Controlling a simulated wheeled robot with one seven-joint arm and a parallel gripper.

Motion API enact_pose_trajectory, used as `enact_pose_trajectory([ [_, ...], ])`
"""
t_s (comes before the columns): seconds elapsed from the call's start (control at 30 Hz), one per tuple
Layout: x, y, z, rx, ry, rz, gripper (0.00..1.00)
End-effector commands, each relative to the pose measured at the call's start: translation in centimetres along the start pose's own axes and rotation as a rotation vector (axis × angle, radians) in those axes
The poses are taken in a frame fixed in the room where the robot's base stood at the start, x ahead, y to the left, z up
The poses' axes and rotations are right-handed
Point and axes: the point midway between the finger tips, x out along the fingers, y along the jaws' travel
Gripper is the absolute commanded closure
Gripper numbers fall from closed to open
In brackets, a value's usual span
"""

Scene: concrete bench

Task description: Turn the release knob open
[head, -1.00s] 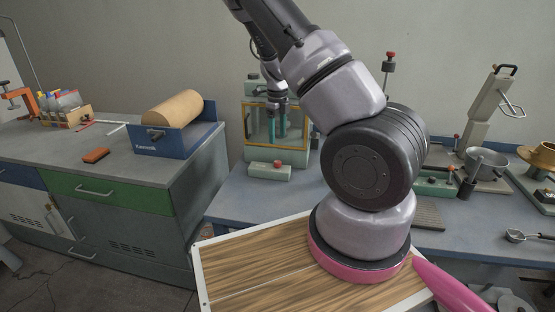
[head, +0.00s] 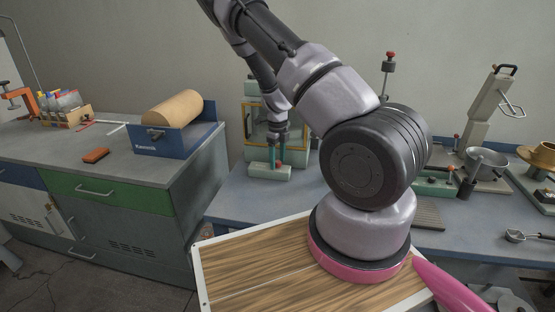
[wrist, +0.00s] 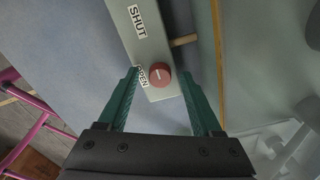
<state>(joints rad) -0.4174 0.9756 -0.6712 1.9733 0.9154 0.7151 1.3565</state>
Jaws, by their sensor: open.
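The release knob (wrist: 160,77) is a red round knob with a pale line on its face. It sits at one end of a pale grey-green box (wrist: 150,45), which bears the labels SHUT and OPEN. The OPEN label is close beside the knob. In the head view the box (head: 257,171) lies on the bench in front of a glazed cabinet. My gripper (wrist: 160,72) is open, with one teal fingertip on each side of the knob and visible gaps between. In the head view my gripper (head: 278,165) is down at the box, and its fingers partly hide the knob.
The yellow-framed glazed cabinet (head: 262,131) stands close behind the box. A wooden peg (wrist: 184,41) sticks out of the box's side. Devices and a metal pot (head: 487,160) stand at the right. The blue bench left of the box is clear.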

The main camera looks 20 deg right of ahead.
Motion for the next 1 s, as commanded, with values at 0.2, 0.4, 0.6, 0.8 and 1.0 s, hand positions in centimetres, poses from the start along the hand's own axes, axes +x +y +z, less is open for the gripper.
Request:
enact_pose_trajectory([
  [0.2, -0.03, -0.01, 0.00, 0.000, 0.000, 0.000, 1.00],
  [0.4, -0.05, -0.01, 0.01, -0.005, 0.000, 0.000, 1.00],
  [0.6, -0.08, -0.04, 0.00, -0.052, -0.001, 0.001, 1.00],
  [0.8, -0.12, -0.06, 0.02, -0.175, -0.002, 0.000, 1.00],
  [1.0, -0.12, -0.07, 0.03, -0.353, -0.003, 0.000, 1.00],
])
